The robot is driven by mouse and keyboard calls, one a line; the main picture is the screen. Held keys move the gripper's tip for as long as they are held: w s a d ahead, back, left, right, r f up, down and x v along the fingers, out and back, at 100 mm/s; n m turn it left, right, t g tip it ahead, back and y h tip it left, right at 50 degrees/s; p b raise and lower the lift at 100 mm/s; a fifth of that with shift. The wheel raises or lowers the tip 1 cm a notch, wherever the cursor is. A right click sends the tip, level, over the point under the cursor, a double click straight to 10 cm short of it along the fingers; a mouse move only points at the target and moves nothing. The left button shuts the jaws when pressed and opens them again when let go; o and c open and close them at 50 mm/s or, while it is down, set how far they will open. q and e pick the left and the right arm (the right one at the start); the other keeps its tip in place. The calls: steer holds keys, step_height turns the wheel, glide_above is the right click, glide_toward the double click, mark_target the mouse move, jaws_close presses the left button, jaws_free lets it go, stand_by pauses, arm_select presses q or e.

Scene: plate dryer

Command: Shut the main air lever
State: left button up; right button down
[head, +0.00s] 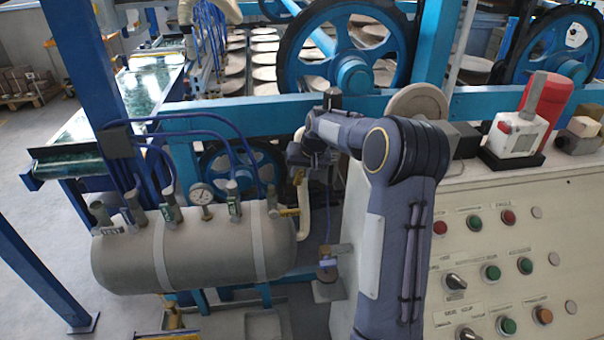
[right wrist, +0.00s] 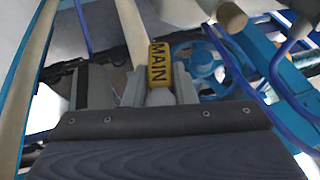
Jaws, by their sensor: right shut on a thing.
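The main air lever (right wrist: 160,65) has a yellow handle with MAIN in black letters. In the right wrist view it stands between the fingers of my right gripper (right wrist: 158,88), which is shut on it. In the head view my right gripper (head: 305,165) is at the right end of the grey air tank (head: 205,250), beside a cream pipe (head: 304,205). My wrist and fingers hide most of the lever there, so its exact angle is unclear. My left gripper is not in view.
The tank carries a pressure gauge (head: 201,194) and several small valves with blue hoses. A control panel (head: 480,290) with buttons and knobs stands close to the right of my arm. Blue frame beams (head: 250,112) and large wheels (head: 352,75) are behind.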

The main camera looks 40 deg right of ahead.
steer(key=t+y+b, duration=0.1)
steer(key=y+b, duration=0.1)
steer(key=b, duration=0.1)
steer(key=shift+w+a+m+t+y, duration=0.2)
steer(key=shift+m+t+y, duration=0.1)
steer(key=shift+m+t, duration=0.1)
steer(key=shift+a+r+y+b, duration=0.15)
steer(key=shift+y+b, duration=0.25)
steer(key=shift+b, duration=0.2)
steer(key=c, duration=1.2)
jaws_free()
steer(key=shift+c, duration=0.2)
step_height(320, 180, up, 3)
steer(key=shift+f, duration=0.1)
steer(key=s+a+r+b, duration=0.2)
steer(key=s+a+r, duration=0.6)
steer(key=s+r, duration=0.2)
steer(key=shift+s+a+r, duration=0.15)
steer(key=shift+s+a, duration=0.2)
steer(key=shift+s, duration=0.2)
